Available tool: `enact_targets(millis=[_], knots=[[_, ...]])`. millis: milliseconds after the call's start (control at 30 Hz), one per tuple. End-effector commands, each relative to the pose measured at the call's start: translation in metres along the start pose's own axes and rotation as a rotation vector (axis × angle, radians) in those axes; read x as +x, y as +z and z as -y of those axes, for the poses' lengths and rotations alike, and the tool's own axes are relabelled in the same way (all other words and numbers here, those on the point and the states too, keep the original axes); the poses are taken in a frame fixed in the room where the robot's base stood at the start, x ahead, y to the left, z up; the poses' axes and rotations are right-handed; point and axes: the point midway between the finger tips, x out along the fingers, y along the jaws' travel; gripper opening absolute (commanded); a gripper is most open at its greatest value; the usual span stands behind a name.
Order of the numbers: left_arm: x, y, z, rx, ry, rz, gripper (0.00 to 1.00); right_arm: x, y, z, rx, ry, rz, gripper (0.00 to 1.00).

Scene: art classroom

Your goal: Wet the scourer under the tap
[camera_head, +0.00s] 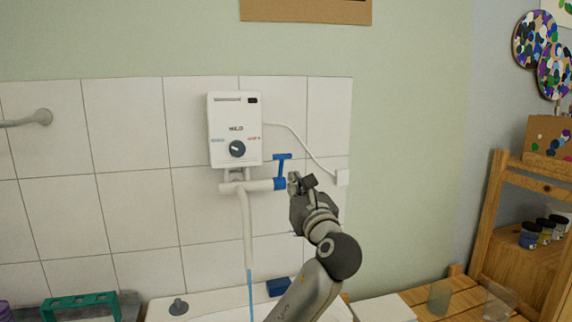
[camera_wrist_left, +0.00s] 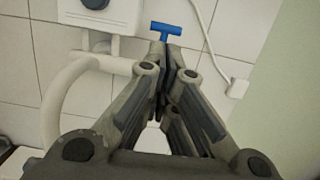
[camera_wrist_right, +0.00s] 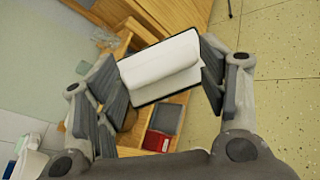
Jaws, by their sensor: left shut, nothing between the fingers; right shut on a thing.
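The tap is a white pipe (camera_head: 245,220) under a white water heater (camera_head: 234,130), with a blue T-shaped handle (camera_head: 282,158). A thin blue stream of water (camera_head: 250,292) runs down from its spout. My left gripper (camera_head: 294,183) is shut and empty, just right of the tap's blue end. In the left wrist view its closed fingertips (camera_wrist_left: 167,62) lie just below the blue handle (camera_wrist_left: 165,30); contact cannot be told. My right gripper (camera_wrist_right: 160,78) is outside the head view. It is shut on the scourer (camera_wrist_right: 160,68), a pale pad with a dark edge.
A white sink (camera_head: 205,304) is below the tap, with a dark blue block (camera_head: 278,287) at its back edge. A green rack (camera_head: 82,304) stands at the left. A wooden table (camera_head: 428,296) with clear cups is right of the sink, with wooden shelves (camera_head: 490,215) beyond.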

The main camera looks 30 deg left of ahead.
Motion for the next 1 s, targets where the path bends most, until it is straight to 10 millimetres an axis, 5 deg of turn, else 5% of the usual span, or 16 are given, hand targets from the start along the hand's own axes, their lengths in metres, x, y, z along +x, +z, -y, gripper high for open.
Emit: enact_targets(millis=[433,1000], knots=[[0.089,0.001,0.000,0.000,0.001,-0.003,0.00,-0.005,0.017,-0.011,0.000,0.000,0.001,0.44],[0.105,-0.001,0.000,-0.001,-0.001,-0.002,0.00,-0.006,0.019,-0.012,0.000,0.000,0.001,0.44]])
